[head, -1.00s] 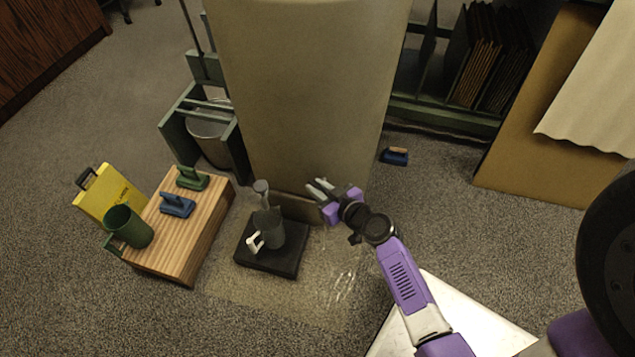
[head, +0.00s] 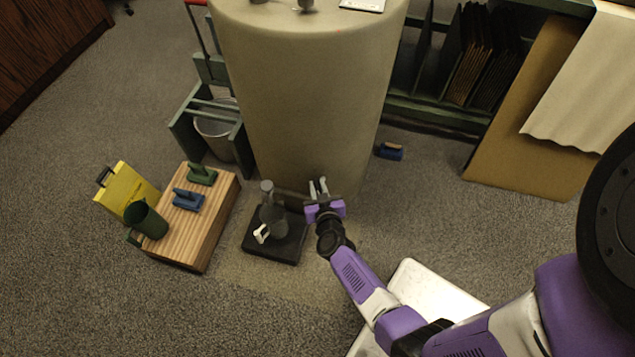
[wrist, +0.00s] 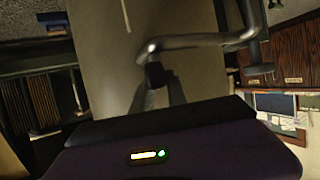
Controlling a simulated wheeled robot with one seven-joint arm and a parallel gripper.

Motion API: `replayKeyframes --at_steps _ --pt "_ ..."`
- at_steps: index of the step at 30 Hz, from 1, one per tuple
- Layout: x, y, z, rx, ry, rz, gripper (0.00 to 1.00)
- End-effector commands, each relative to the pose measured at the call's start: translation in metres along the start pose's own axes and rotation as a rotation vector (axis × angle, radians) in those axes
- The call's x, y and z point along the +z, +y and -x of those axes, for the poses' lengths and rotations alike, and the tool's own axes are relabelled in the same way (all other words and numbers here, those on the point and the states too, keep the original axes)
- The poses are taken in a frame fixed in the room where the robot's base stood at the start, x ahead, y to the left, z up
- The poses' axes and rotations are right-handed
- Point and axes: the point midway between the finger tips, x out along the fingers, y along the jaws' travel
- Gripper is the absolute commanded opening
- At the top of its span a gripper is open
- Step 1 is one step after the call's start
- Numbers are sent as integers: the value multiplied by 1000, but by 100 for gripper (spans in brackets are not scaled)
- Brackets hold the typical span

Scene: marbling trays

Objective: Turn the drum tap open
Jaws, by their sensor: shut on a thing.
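The large beige drum (head: 310,95) stands upright at the centre of the head view. Its grey metal tap (head: 267,188) shows low on its front, above a grey-green jug (head: 273,220). In the wrist view the tap's bent pipe (wrist: 205,40) runs across just beyond my fingers. My gripper (head: 318,186) is right of the tap's outlet, close to the drum, with its fingers pointing at it. In the wrist view my gripper (wrist: 158,88) is shut on a small dark part below the pipe, which looks like the tap's handle. The handle's angle is unclear.
The jug stands on a black block (head: 276,248). A metal bucket (head: 215,132) is behind. A blue brush (head: 390,151) lies right of the drum.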

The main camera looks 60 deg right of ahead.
Motion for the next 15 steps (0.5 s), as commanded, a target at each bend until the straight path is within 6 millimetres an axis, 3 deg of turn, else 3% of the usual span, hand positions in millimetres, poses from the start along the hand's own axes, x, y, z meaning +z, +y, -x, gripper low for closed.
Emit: replayKeyframes --at_steps 15 --pt "5 1 -2 248 -2 -106 0"
